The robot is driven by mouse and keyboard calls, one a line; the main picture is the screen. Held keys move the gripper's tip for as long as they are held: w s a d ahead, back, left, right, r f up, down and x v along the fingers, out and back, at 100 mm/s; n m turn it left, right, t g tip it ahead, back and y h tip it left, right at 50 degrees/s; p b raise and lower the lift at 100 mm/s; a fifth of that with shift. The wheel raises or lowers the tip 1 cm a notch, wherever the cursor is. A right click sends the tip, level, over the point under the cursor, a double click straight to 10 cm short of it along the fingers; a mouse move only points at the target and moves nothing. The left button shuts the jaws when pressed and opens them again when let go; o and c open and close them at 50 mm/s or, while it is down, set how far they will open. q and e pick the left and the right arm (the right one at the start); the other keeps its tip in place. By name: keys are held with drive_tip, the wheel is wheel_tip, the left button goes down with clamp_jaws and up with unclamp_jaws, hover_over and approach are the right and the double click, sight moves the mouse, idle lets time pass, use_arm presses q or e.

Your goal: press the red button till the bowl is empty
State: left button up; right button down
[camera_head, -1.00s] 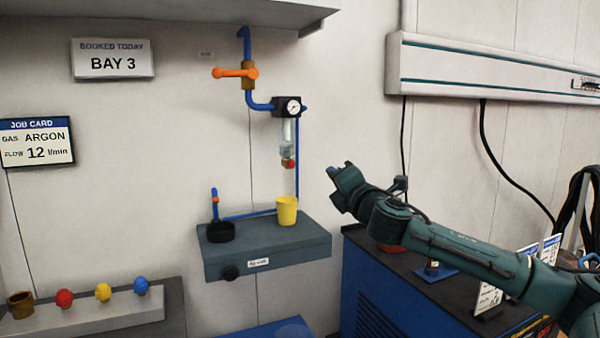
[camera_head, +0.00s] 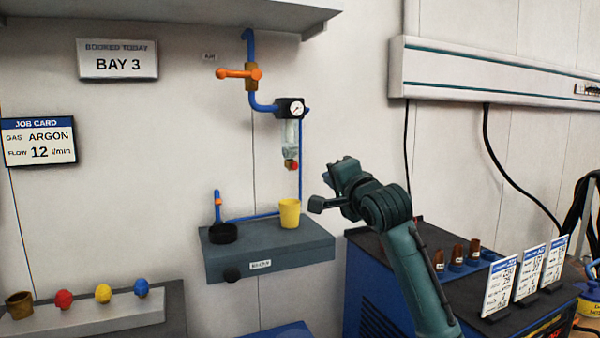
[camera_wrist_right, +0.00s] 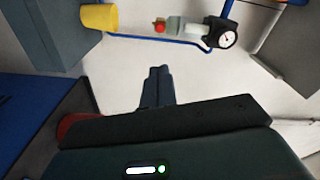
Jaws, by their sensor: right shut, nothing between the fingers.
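The clear bowl (camera_head: 290,133) hangs upright under the round gauge (camera_head: 296,107) on the wall pipe. I cannot tell how much liquid is in it. The red button (camera_head: 293,165) is at the bowl's lower end; it also shows in the right wrist view (camera_wrist_right: 160,25). A yellow cup (camera_head: 289,213) stands upright below it on the grey shelf. My right gripper (camera_head: 341,165) is to the right of the button, apart from it. In the right wrist view its fingers (camera_wrist_right: 157,78) are together and empty. My left gripper is not in view.
The grey shelf (camera_head: 290,252) also bears a black ring-shaped holder (camera_head: 223,233). An orange valve handle (camera_head: 238,73) is above the gauge. A blue cabinet (camera_head: 372,290) with cards and several brown pieces stands at the right.

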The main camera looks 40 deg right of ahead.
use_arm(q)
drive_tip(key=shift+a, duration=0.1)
use_arm(e)
drive_tip(key=a+m+y, duration=0.1)
drive_tip(key=m, duration=0.2)
drive_tip(key=shift+w+a, duration=0.1)
drive_tip(key=shift+a, duration=0.1)
drive_tip(key=shift+w, duration=0.1)
drive_tip(key=p, duration=0.2)
approach(295, 166)
drive_tip(key=x, duration=0.5)
drive_tip(key=shift+w+d, duration=0.1)
drive_tip(key=shift+d, duration=0.05)
drive_tip(key=shift+w+d, duration=0.15)
drive_tip(key=shift+w, duration=0.55)
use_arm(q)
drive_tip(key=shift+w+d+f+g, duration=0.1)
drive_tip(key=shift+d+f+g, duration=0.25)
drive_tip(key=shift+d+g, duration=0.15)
